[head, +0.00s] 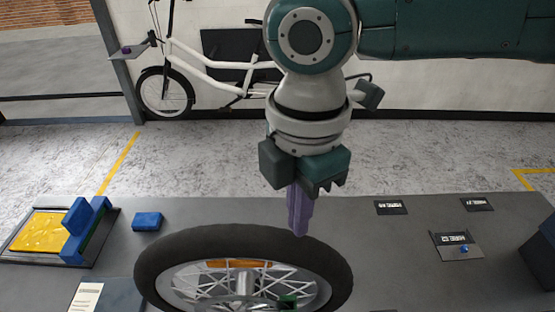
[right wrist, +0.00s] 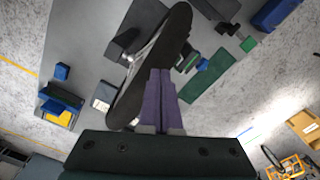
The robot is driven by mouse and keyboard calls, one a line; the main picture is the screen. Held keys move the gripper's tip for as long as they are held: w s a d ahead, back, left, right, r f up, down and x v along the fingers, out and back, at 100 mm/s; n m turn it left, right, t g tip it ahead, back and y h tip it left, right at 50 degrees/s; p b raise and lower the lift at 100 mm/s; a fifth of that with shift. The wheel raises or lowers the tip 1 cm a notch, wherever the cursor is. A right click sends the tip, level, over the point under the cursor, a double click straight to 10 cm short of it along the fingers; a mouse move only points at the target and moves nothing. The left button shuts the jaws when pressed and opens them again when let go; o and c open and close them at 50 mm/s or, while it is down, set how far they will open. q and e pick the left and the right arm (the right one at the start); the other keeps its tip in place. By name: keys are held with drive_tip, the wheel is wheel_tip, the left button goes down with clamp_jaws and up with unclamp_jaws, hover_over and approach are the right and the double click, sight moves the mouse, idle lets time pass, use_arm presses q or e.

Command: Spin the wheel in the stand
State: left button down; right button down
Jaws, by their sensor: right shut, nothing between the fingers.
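The wheel (head: 318,259) has a black tyre, silver spokes and an orange strip. It sits at the front of the grey bench, with its lower part cut off by the picture edge. In the right wrist view the tyre (right wrist: 178,38) shows nearly edge-on. My right gripper (head: 300,234) points down with its purple fingers shut and empty. The tips overlap the far right part of the tyre in the head view. In the right wrist view the fingertips (right wrist: 161,71) lie against the tyre's outline; I cannot tell whether they touch. The stand is mostly hidden. My left gripper is out of view.
The grey bench (head: 400,275) holds a yellow tray (head: 40,232) with blue blocks at left, a blue block (head: 147,221), and small black label plates (head: 391,207) at right. A white cargo bike (head: 205,65) stands behind. The bench right of the wheel is fairly clear.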

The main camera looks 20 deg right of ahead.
drive_tip(key=shift+f, duration=0.15)
drive_tip(key=shift+f+b, duration=0.7)
drive_tip(key=shift+f, duration=0.2)
wheel_tip(320, 180, up, 6)
drive_tip(key=p, duration=0.6)
drive_tip(key=shift+r+p, duration=0.25)
drive_tip(key=shift+p, duration=0.05)
drive_tip(key=shift+f, duration=0.1)
